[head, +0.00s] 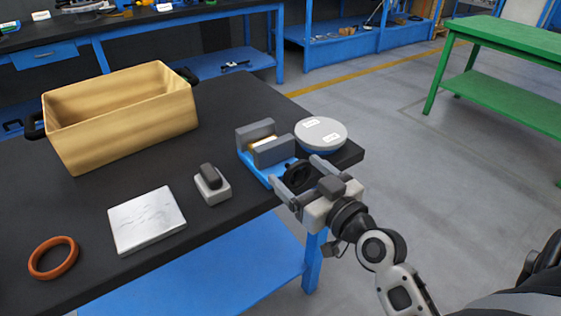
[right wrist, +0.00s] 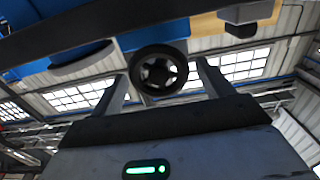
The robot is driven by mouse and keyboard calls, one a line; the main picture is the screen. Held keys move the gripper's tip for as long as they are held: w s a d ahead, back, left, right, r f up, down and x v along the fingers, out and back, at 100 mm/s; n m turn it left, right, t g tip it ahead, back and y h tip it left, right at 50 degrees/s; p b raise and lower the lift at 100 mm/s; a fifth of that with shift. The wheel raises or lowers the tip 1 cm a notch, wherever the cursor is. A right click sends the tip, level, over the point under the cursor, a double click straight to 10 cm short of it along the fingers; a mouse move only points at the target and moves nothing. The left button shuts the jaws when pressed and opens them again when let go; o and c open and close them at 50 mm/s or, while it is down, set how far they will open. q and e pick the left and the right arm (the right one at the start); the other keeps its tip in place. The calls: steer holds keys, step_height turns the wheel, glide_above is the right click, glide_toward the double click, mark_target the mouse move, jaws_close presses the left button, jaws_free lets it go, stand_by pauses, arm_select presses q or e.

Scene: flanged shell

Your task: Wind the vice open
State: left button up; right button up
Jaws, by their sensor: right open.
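The vice (head: 268,178) stands near the right end of the dark workbench, with a blue base and two grey jaws. A yellowish piece (head: 262,144) shows between the jaws. Its black handwheel (head: 298,174) is on the side facing my right gripper, and it also shows in the right wrist view (right wrist: 160,72). My right gripper (head: 296,170) is open, with its fingers on either side of the handwheel. In the right wrist view the wheel sits between the fingers with gaps visible, so no grip shows. My left gripper is not in view.
A round grey-topped part (head: 321,133) with white labels stands close beside the vice. A tan box (head: 120,128), a grey block with a dark knob (head: 213,190), a pale plate (head: 146,220) and an orange ring (head: 53,258) lie further left. A green table (head: 500,90) stands apart.

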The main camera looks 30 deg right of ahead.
steer(key=shift+w, duration=0.55)
steer(key=c, duration=0.9)
steer(key=shift+r+m, duration=0.1)
steer(key=shift+m, duration=0.2)
